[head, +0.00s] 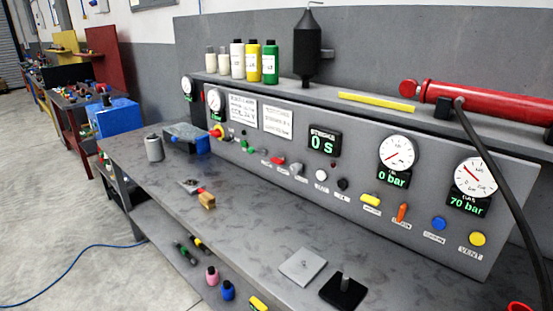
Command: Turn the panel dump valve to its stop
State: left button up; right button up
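A grey control panel (330,205) stands along the back of the workbench, with a row of valves, knobs and buttons. Small labels sit under them, mostly too small to read, so I cannot tell for sure which one is the dump valve. An orange handle (403,212) points upright below the gauges, and a yellow handle (371,199) lies sideways left of it. Further left are a red handle (278,160), a green one (244,144) and a red-and-yellow knob (218,131). Neither of my grippers is in view.
One gauge (398,152) reads 0 bar, another (475,178) 70 bar; a display (324,141) reads 0 s. A black hose (495,180) hangs across the panel's right end. A grey plate (302,266) and black block (343,291) lie on the front bench.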

aim_at(279, 161)
jog(key=i+j+z, duration=0.1)
jog(key=j, duration=0.25)
jog(key=i+j+z, duration=0.1)
jog(key=i+j, duration=0.2)
jog(key=i+j+z, duration=0.1)
jog(key=j, duration=0.35)
jog(key=i+j, duration=0.2)
jog(key=j, duration=0.15)
jog(key=i+j+z, duration=0.15)
jog(key=j, duration=0.25)
jog(key=i+j+z, duration=0.1)
jog(key=j, duration=0.3)
jog(key=i+j+z, duration=0.1)
jog(key=j, duration=0.35)
jog(key=i, duration=0.1)
